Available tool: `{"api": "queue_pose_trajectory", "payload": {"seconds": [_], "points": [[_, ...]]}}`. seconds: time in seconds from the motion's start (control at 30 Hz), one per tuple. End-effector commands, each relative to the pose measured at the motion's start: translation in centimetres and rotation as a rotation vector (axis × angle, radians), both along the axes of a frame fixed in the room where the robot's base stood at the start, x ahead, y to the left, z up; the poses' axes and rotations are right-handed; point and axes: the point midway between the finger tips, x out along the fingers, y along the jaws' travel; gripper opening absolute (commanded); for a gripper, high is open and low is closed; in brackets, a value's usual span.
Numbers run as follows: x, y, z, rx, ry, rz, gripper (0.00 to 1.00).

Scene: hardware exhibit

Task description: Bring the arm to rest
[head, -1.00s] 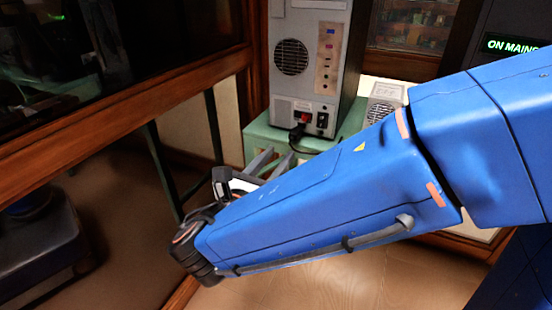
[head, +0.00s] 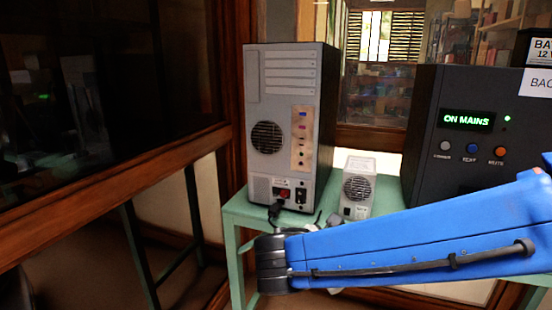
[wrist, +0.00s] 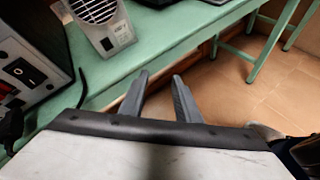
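My blue arm (head: 420,245) reaches in from the right of the head view, nearly level, in front of the green table (head: 232,222). Its dark wrist end is below the grey computer tower, and my gripper is mostly hidden behind the arm there. In the wrist view my gripper (wrist: 160,76) shows two grey fingers held apart with nothing between them. The fingers point towards the front edge of the green table (wrist: 185,32), with tiled floor beyond to the right.
The grey tower (head: 272,90) stands on the table with a black cable plugged in low. A small vented box (head: 357,188) stands beside it. A black unit (head: 470,95) reading "ON MAINS" is at right. A wood-framed glass case (head: 100,190) fills the left.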

Motion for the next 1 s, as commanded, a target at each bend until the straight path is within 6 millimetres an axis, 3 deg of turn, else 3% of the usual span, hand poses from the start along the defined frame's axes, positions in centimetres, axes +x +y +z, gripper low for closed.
{"api": "queue_pose_trajectory", "payload": {"seconds": [0.1, 0.4, 0.7, 1.0], "points": [[-1.3, -3.6, -1.1, 0.136, 0.005, -0.135, 0.3], [-5.4, -9.5, -3.8, 0.477, -0.027, -0.466, 0.3], [-9.6, -12.0, -5.6, 0.823, -0.123, -0.797, 0.3], [-12.5, -12.4, -6.1, 1.171, -0.281, -1.115, 0.3]]}}
